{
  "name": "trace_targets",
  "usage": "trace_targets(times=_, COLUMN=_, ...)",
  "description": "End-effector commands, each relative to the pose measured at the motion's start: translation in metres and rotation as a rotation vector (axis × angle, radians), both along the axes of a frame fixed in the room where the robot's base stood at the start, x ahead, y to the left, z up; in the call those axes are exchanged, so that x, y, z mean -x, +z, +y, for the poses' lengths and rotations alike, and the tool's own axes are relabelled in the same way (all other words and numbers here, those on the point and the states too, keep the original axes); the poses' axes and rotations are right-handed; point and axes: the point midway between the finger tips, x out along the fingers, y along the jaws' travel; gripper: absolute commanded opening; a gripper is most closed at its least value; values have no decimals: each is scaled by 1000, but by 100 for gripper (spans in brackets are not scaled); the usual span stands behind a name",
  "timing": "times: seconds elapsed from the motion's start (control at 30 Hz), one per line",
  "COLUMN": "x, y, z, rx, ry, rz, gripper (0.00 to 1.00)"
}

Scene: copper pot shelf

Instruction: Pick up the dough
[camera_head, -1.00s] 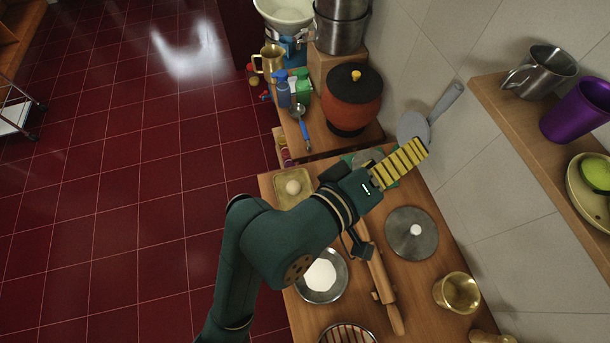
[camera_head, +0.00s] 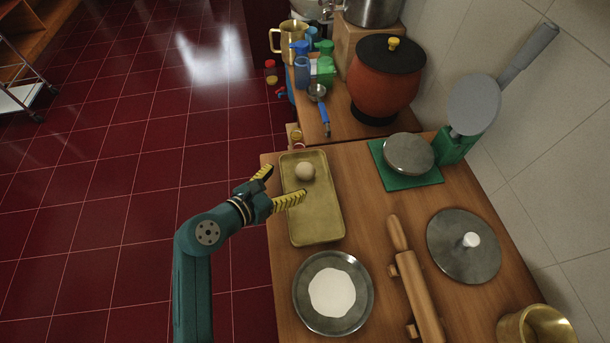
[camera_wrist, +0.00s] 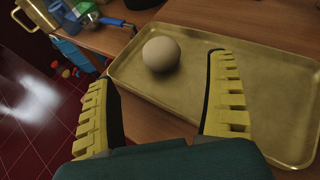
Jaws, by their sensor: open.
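The dough is a small pale beige ball (camera_head: 305,172) resting in the far end of a shallow brass tray (camera_head: 318,222) on the wooden counter. In the wrist view the dough ball (camera_wrist: 161,54) sits near the tray's corner, beyond and between my fingers. My gripper (camera_head: 283,185) has two yellow ribbed fingers spread wide, with nothing between them. One finger is at the tray's left edge and the other reaches over the tray, just nearer than the dough. The wrist view shows my gripper (camera_wrist: 165,98) apart from the dough.
A plate of white flour (camera_head: 332,292), a rolling pin (camera_head: 413,278) and a round lid (camera_head: 463,246) lie nearby. A green stand with a metal disc (camera_head: 409,154) is at the right. Bottles and an orange pot (camera_head: 380,87) stand behind. Floor is open at the left.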

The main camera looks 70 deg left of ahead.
Motion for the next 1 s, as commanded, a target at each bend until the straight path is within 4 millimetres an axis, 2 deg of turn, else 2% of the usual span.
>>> trace_targets(times=0.03, x=-10, y=-8, z=4, rx=-2, ry=-5, rz=0, gripper=87)
trace_targets(times=0.27, x=-31, y=-17, z=17, rx=-4, ry=-2, rz=1, gripper=87)
trace_targets(times=0.5, x=-63, y=-32, z=34, rx=-3, ry=-2, rz=1, gripper=87)
trace_targets(times=0.77, x=-67, y=-31, z=36, rx=-2, ry=0, rz=1, gripper=87)
trace_targets(times=0.87, x=-67, y=-31, z=36, rx=-2, ry=0, rz=1, gripper=71)
trace_targets(times=1.0, x=-66, y=-31, z=36, rx=-2, ry=0, rz=1, gripper=45)
